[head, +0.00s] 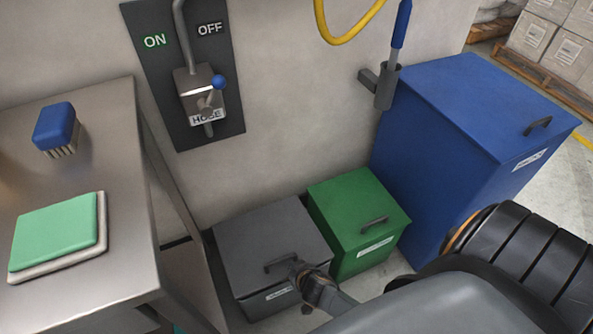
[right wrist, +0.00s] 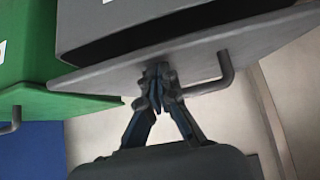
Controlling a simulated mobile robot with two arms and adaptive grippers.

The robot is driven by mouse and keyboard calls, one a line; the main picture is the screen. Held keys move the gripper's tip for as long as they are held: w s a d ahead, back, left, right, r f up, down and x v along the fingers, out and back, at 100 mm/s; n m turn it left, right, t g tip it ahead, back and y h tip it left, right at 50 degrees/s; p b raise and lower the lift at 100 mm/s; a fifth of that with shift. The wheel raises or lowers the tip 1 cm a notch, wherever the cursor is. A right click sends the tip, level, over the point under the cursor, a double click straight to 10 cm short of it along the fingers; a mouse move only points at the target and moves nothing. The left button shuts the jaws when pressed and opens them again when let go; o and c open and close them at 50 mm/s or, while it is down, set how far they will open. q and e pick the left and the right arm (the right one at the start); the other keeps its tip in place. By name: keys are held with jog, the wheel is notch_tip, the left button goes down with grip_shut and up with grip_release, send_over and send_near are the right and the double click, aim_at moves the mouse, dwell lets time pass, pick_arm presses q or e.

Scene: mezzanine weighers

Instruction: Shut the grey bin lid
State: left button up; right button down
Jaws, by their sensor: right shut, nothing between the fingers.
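The grey bin (head: 262,310) stands on the floor against the wall, beside the steel table. Its grey lid (head: 265,235) looks nearly level in the head view. In the right wrist view a dark gap shows between the lid (right wrist: 110,80) and the bin body (right wrist: 110,22), so the lid is slightly raised. The lid handle (head: 280,263) is a dark bar near the front edge. My right gripper (head: 298,268) is shut and empty at the handle's right end. Its fingertips (right wrist: 160,75) are at the lid by the handle (right wrist: 222,76); contact is unclear.
A green bin (head: 348,205) and a taller blue bin (head: 440,110) stand to the right. The steel table (head: 125,185) at left holds a blue brush (head: 56,125) and a green pad (head: 55,235). A hose lever (head: 205,95) is on the wall above.

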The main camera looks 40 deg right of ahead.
pick_arm(q)
jog(key=shift+w+d+r+b, duration=0.1)
jog(key=shift+w+r+b, duration=0.35)
pick_arm(e)
jog(key=shift+s+f, duration=0.15)
jog(key=shift+f, duration=0.1)
jog(key=shift+d, duration=0.1)
